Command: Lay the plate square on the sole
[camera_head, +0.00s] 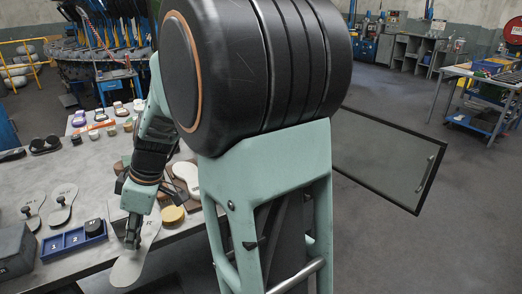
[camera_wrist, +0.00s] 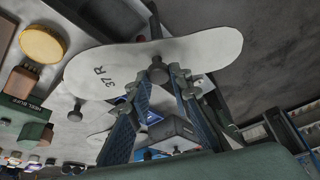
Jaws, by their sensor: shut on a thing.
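A pale grey sole-shaped plate (camera_wrist: 205,50) marked "37 R" fills the upper middle of the wrist view. My gripper (camera_wrist: 165,78) is shut on the plate by its knob, with a finger on either side. In the head view my gripper (camera_head: 133,238) points down, and the plate (camera_head: 128,268) shows below it near the table's front edge. Whether the plate touches anything underneath cannot be told. A pale sole-shaped piece (camera_head: 187,176) with a dark rim lies on the table, partly hidden by my arm. I cannot tell whether it is the sole.
Two knobbed plates (camera_head: 62,203) lie at the left. A blue tray (camera_head: 56,246) with numbered compartments holds a dark round piece (camera_head: 94,227). A grey box (camera_head: 14,252) stands left of it. A yellow disc (camera_head: 172,215) lies right of my gripper. Small items line the table's back.

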